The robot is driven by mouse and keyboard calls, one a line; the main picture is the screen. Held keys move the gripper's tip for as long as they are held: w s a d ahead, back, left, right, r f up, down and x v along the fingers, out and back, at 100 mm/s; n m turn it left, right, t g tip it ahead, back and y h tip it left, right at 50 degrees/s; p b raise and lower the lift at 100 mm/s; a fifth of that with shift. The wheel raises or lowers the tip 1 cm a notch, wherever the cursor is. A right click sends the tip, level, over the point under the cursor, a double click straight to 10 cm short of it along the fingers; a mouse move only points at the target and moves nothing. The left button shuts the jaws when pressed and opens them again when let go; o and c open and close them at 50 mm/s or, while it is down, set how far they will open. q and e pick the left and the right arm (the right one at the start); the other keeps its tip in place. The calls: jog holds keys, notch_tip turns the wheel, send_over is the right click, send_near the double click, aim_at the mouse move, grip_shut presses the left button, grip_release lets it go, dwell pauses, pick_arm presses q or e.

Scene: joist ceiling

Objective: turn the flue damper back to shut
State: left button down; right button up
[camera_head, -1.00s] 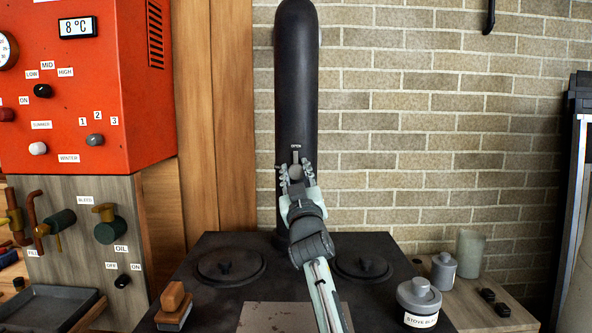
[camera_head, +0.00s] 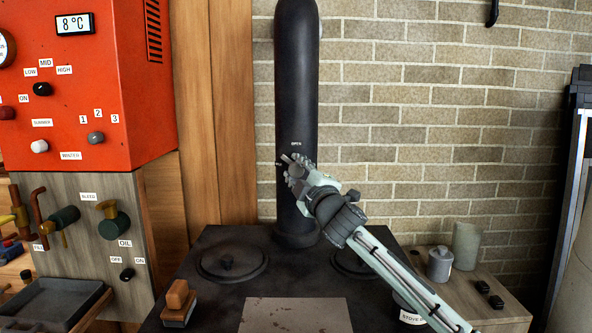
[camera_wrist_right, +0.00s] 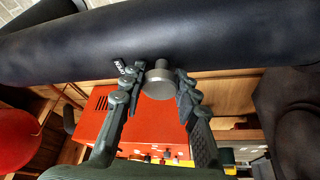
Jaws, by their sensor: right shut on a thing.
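The black flue pipe (camera_head: 296,90) rises from the stove at the centre of the head view. The flue damper handle (camera_head: 286,158) is a small grey lever with a round hub on the pipe's front. Its tip points up and left, between the OPEN label (camera_head: 296,144) above and a small, unreadable label (camera_head: 279,164) at left. My right gripper (camera_head: 298,171) is shut on the damper's hub, reaching in from the lower right. In the right wrist view, the grey hub (camera_wrist_right: 158,82) sits between the two fingers, against the pipe. My left gripper is out of view.
The stove top (camera_head: 215,290) has round lids and a brush (camera_head: 179,302) at its left. An orange control panel (camera_head: 85,100) is at left. A brick wall is behind.

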jog(key=n+g, duration=0.1)
jog(key=n, duration=0.3)
jog(key=shift+n+g, duration=0.3)
jog(key=shift+g, duration=0.1)
jog(key=shift+n+g+h, duration=0.3)
jog(key=shift+n+g, duration=0.1)
jog(key=shift+n, duration=0.9)
jog(key=o, duration=1.2)
jog(key=shift+c, duration=0.2)
jog(key=shift+s, duration=0.1)
jog(key=v, duration=1.2)
